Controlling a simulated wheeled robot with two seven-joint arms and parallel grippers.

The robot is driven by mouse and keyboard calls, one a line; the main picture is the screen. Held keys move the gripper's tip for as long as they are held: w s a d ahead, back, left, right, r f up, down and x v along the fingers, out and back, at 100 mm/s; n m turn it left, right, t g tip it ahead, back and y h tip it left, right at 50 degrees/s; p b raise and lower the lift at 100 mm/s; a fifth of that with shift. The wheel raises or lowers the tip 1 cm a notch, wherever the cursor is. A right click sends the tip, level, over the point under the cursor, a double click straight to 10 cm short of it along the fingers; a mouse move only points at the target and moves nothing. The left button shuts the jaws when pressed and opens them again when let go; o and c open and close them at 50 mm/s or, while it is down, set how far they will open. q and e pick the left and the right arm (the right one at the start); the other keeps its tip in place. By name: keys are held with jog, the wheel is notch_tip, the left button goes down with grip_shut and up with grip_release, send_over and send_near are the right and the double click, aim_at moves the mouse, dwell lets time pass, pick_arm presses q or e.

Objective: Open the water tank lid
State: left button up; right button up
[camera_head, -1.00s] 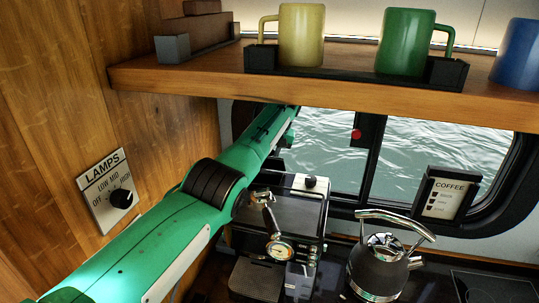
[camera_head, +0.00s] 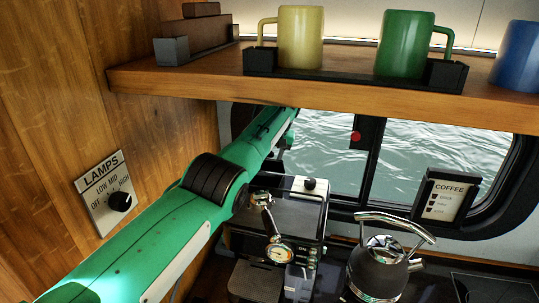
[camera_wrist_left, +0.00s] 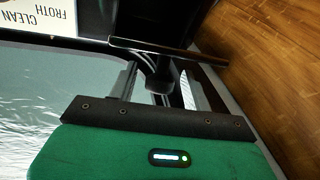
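The coffee machine (camera_head: 293,215) stands on the counter below the window, with a round gauge and a portafilter handle at its front. A small black knob (camera_head: 309,184) sits at its top rear edge; I cannot tell whether this is the water tank lid. My left arm reaches up from the lower left past the machine, and its far end goes behind the shelf. In the left wrist view my left gripper (camera_wrist_left: 160,88) shows its green body and black plate near a dark bar on a stem. My right gripper is not in view.
A wooden shelf (camera_head: 190,82) with a yellow mug (camera_head: 301,38), a green mug (camera_head: 404,43) and a blue mug (camera_head: 518,53) overhangs the counter. A kettle (camera_head: 378,272) stands right of the machine. A wooden wall with a lamps dial (camera_head: 106,194) is at left.

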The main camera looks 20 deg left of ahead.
pick_arm(q)
jog(key=b+v, duration=0.3)
jog(key=v, duration=0.4)
jog(key=shift+r+b, duration=0.2)
jog(key=shift+b, duration=0.1)
jog(key=shift+s+d, duration=0.1)
